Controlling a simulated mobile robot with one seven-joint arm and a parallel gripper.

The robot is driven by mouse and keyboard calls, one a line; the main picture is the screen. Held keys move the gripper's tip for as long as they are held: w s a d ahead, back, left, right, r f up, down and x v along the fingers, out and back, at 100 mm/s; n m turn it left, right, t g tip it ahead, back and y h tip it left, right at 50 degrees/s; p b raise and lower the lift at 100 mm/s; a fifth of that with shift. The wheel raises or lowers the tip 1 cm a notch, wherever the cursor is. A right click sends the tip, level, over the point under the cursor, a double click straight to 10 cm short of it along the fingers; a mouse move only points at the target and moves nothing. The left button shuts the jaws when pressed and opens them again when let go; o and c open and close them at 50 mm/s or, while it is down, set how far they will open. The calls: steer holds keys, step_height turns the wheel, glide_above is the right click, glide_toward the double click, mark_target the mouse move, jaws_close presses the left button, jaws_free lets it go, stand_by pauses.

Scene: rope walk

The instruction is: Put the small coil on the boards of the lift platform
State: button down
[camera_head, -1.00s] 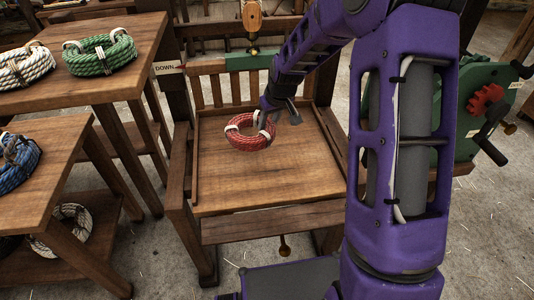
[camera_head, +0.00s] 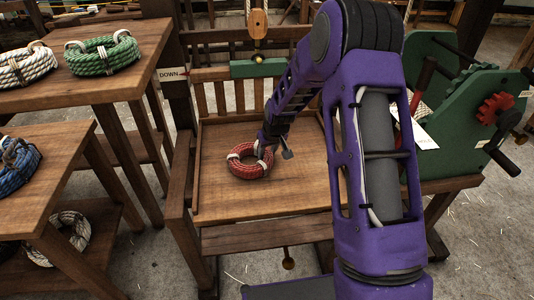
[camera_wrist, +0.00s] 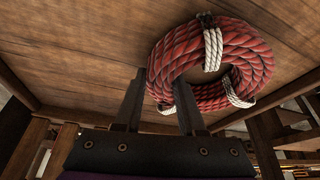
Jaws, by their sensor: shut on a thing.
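The small coil (camera_head: 250,161) is red rope with white bindings. In the head view it is over the left middle of the lift platform's boards (camera_head: 290,185), on them or very close above; I cannot tell which. My gripper (camera_head: 266,150) is at the coil's right side, shut on its rope. In the wrist view one finger of my gripper (camera_wrist: 162,80) passes inside the ring of the coil (camera_wrist: 228,55) and the other is outside. The boards (camera_wrist: 90,45) fill the background there. The fingertips are partly hidden in the head view.
A table (camera_head: 140,78) at the left holds a green coil (camera_head: 103,54) and a white coil (camera_head: 27,66). A lower stand (camera_head: 55,165) holds a blue coil (camera_head: 18,163). A green winch (camera_head: 450,140) with a crank stands right. The boards right of the coil are clear.

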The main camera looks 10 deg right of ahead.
steer(key=shift+f, duration=0.1)
steer(key=c, duration=0.5)
jaws_free()
steer(key=p+v, duration=0.1)
steer(key=v, duration=1.1)
steer(key=shift+s+p, duration=0.15)
steer(key=shift+p, duration=0.15)
steer(key=shift+d, duration=0.1)
